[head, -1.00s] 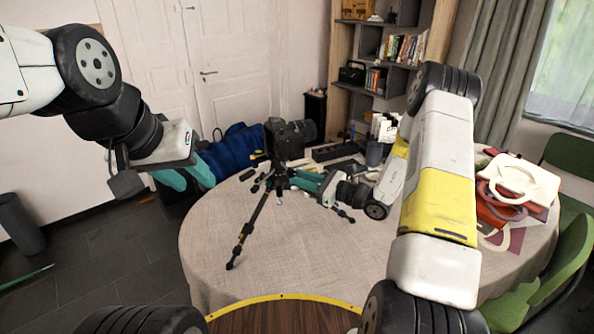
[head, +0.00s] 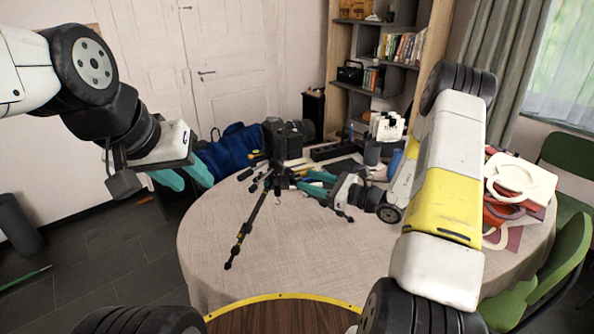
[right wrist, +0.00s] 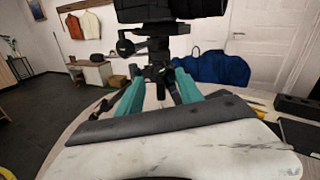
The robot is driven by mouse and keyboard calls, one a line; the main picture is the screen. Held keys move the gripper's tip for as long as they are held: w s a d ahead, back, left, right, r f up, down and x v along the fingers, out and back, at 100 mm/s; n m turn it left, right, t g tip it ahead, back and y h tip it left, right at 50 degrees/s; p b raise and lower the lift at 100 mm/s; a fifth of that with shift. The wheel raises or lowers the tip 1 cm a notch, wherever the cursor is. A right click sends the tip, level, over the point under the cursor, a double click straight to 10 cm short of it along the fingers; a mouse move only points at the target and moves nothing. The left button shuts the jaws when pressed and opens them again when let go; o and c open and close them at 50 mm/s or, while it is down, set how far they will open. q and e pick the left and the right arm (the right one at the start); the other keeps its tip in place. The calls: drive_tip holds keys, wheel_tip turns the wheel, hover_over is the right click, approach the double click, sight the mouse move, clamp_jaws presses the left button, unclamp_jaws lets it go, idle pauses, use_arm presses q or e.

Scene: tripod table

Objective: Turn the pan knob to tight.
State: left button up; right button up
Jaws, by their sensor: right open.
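A black tripod (head: 250,224) stands on the round cloth-covered table with a black camera (head: 284,138) on top. In the right wrist view the tripod head (right wrist: 158,62) stands upright under the camera, with a small round black knob (right wrist: 125,46) on an arm to its left; I cannot tell whether this is the pan knob. My right gripper (head: 308,180) is beside the tripod head, at its right. Its teal fingers (right wrist: 160,88) are open, one on each side of the tripod head's lower part; contact cannot be told. My left gripper (head: 186,177) is open and empty, left of the table.
The table (head: 320,255) is bare at the front. A blue bag (head: 232,148) lies behind the tripod. Red and white bags (head: 517,185) lie at the table's right side, near a green chair (head: 560,255). A bookshelf (head: 385,60) stands at the back.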

drive_tip(key=shift+v, duration=1.85)
